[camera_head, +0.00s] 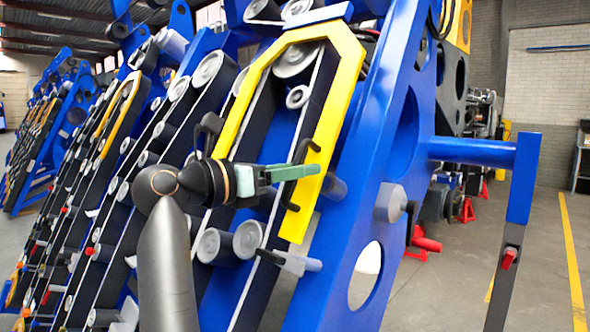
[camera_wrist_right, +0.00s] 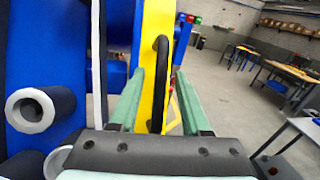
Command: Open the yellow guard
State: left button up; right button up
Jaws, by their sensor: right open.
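The yellow guard (camera_head: 345,62) is an arch-shaped frame over pulleys and belts on the blue chassis in the head view. A black handle (camera_head: 293,207) sits on its right leg, its middle hidden behind my right gripper (camera_head: 312,171). That gripper has green fingers and reaches across the guard from the left. In the right wrist view, the open fingers of my right gripper (camera_wrist_right: 159,76) lie either side of the black handle (camera_wrist_right: 161,75) on the yellow guard (camera_wrist_right: 149,30). I cannot tell whether the fingers touch it. My left gripper is not in view.
The blue side plate (camera_head: 365,160) stands right of the guard, with a blue bar and post (camera_head: 523,180) jutting out further right. Grey rollers (camera_head: 215,245) stick out below the arm. Open floor (camera_head: 550,260) lies at the right. Workbenches (camera_wrist_right: 285,68) stand far off in the wrist view.

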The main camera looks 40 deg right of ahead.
grip_shut()
dwell(1.3)
